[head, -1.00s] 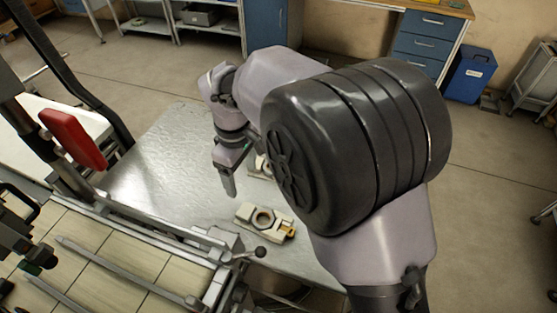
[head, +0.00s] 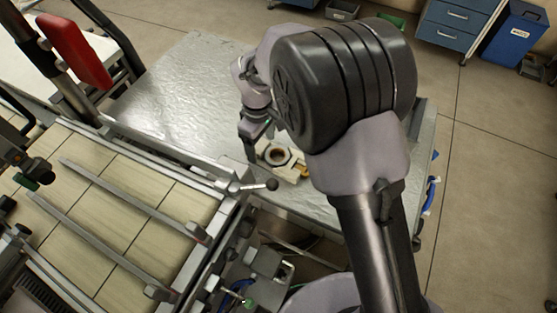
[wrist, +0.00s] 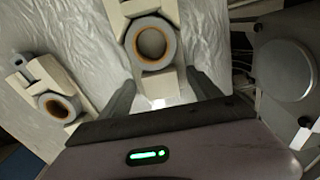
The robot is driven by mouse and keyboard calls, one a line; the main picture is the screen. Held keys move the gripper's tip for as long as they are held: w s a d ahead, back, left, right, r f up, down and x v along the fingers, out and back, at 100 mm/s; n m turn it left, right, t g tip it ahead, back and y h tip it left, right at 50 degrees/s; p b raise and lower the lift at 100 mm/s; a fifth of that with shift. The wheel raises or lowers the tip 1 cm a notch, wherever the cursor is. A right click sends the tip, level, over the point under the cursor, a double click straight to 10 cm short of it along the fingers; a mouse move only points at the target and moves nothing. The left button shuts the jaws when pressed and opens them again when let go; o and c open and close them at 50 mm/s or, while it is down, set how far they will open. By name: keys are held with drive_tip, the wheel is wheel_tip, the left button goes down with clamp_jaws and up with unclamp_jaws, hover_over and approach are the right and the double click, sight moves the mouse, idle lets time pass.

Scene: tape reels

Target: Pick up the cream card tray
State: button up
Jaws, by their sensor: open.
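A cream tray (wrist: 160,84) holding a grey reel with an orange-brown core lies on the metal table, upper middle in the wrist view. In the head view, a cream tray (head: 290,171) with a reel and a yellow part at its right end lies near the table's front edge. A second, similar cream piece (wrist: 42,72) with a reel lies at the left in the wrist view. My gripper (wrist: 160,76) is open and empty, its fingers on either side of the middle tray's near end; contact cannot be told. In the head view, my gripper (head: 250,148) is beside the tray's left side.
The metal table (head: 190,80) is clear to the left and back. A frame with rails and a black-knobbed lever (head: 271,185) stands close in front of the tray. A red part (head: 75,50) rises at the left. A blue bin (head: 515,35) stands far right.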

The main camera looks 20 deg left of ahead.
drive_tip(key=shift+r, duration=0.2)
clamp_jaws()
